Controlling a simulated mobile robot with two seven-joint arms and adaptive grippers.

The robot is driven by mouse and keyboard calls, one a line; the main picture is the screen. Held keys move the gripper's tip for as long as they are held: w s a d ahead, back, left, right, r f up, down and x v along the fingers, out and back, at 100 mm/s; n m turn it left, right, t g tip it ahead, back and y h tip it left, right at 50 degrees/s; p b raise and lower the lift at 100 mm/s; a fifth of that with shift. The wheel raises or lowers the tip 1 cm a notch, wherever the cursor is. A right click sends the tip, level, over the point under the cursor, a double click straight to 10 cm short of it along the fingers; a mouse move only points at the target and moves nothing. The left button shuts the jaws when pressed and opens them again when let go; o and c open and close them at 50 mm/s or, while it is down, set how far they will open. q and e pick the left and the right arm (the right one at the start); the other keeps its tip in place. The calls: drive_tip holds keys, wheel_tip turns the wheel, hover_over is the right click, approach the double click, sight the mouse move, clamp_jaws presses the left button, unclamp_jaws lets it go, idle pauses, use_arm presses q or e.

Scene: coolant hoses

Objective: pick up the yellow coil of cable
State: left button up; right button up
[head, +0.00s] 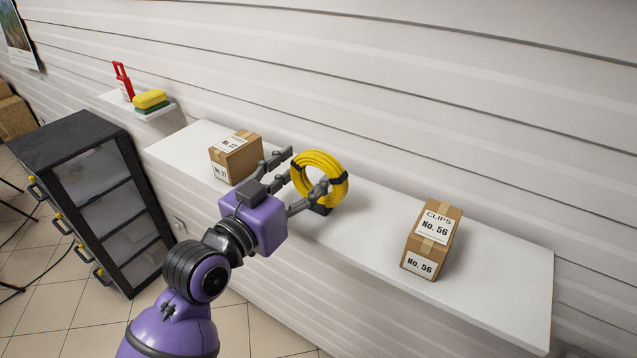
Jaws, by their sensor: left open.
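The yellow coil of cable (325,157) stands upright on the white shelf (490,262), bound with black bands, with a small dark piece at its bottom. My left gripper (307,170) is open, with its fingers at the coil's left side. One finger is near the coil's upper left and the other overlaps its lower part in the picture. I cannot tell whether the fingers touch the coil. My right gripper is not in view.
A cardboard box (236,157) stands close left of the gripper. A box marked CLIPS No. 56 (432,240) stands to the right. A small shelf with a yellow sponge (150,98) and a red item (123,82) is at upper left. A dark drawer cabinet (98,190) stands left.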

use_arm(q)
clamp_jaws()
idle(0.4)
